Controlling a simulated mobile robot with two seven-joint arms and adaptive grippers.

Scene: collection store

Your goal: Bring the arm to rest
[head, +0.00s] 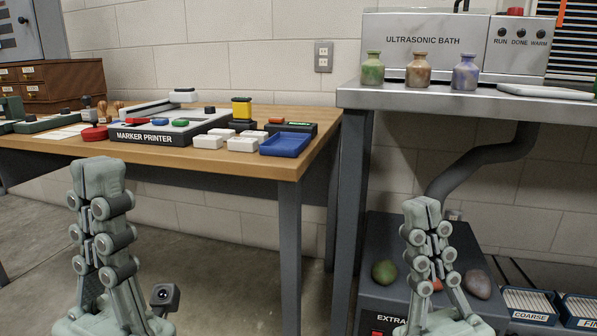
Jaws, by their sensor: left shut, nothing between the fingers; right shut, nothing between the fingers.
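My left gripper (98,176) stands upright at the lower left, in front of the wooden table. Its fingers are together and nothing is between them. A small camera sits at its right side. My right gripper (422,212) stands upright at the lower right, in front of the extractor unit below the metal bench. Its fingers are also together and empty. Both grippers look apart from the furniture. The lower parts of both arms are cut off by the frame.
The wooden table (285,166) holds a marker printer (145,136), a blue tray (285,144) and several white blocks. The metal bench (420,101) carries three bottles and an ultrasonic bath (425,58). The extractor unit (378,231) stands below. Open floor (215,270) lies between the arms.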

